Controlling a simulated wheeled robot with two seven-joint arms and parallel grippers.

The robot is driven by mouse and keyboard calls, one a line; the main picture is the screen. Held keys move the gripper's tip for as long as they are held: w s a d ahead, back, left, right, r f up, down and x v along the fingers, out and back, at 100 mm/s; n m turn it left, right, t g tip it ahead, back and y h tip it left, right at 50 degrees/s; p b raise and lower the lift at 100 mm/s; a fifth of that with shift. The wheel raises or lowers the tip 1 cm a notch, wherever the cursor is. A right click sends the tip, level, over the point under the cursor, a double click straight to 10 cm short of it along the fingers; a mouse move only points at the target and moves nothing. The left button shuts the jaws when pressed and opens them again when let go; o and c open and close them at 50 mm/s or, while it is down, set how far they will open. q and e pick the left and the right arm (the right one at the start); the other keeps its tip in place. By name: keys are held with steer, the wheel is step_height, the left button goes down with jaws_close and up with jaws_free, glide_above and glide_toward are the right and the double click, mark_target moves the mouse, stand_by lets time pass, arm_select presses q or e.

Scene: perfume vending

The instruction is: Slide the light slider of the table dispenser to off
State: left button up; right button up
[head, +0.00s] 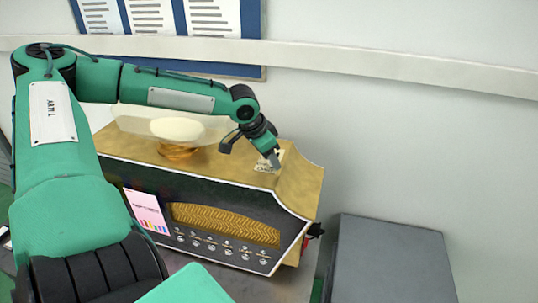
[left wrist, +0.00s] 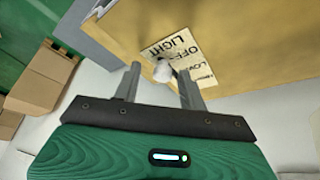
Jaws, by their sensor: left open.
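The table dispenser (head: 215,180) has a wood-coloured top and a dark front with a gold grille and several small knobs. A cream label plate (head: 262,158) is on its top near the right end. In the left wrist view the plate (left wrist: 203,75) reads LIGHT, OFF and LOW. My left gripper (head: 275,161) is at the plate, pointing down. In the left wrist view its open fingers (left wrist: 158,78) are on either side of the knob; contact cannot be told. My right gripper is not in view.
A pale oval dome (head: 177,129) rises from the dispenser top, left of my gripper. A pink card (head: 147,211) stands at the dispenser's front left. A grey box (head: 392,262) stands to the right. A white wall rail (head: 400,66) runs behind. Cardboard boxes (left wrist: 38,85) show in the left wrist view.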

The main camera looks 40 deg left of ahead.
mark_target(265, 170)
arm_select(q)
steer(key=shift+a+r, duration=0.1)
steer(key=shift+r, duration=0.4)
steer(key=shift+v, duration=1.75)
steer(key=d+b+v, duration=0.1)
steer(key=v, duration=0.8)
steer(key=shift+s+a+b, duration=0.3)
steer(key=shift+a, duration=0.2)
